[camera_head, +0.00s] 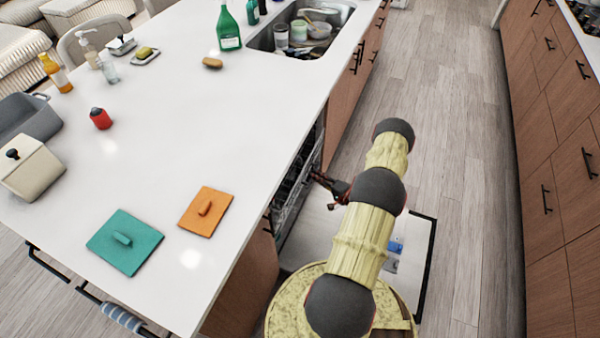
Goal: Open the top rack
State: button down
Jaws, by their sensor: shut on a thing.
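The dishwasher stands open under the island counter, with its door (310,232) folded down flat over the floor. The dark top rack (292,192) shows as a narrow strip just below the counter edge, mostly inside the dishwasher. My gripper (317,177) is at the front edge of this rack and is shut on it. The counter overhang hides most of the rack, and the fingertips are small and dark here. My arm reaches in from the lower right over the open door and covers part of it.
A blue-and-white item (392,254) lies on the door beside my arm. An orange lid (205,211) and a teal lid (124,242) lie on the white counter (210,120). Drawers (555,150) line the right side. The wooden floor aisle (455,150) between is clear.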

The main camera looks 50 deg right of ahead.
jog(key=s+d+b, duration=0.1)
jog(key=s+d, duration=0.2)
jog(key=s, duration=0.9)
jog(key=s+d+b, duration=0.2)
jog(key=s+d, duration=0.2)
jog(key=s, duration=0.9)
jog(key=shift+s, duration=0.15)
jog(key=shift+d, duration=0.15)
jog(key=c, duration=1.9)
grip_release()
jog(key=v, duration=1.2)
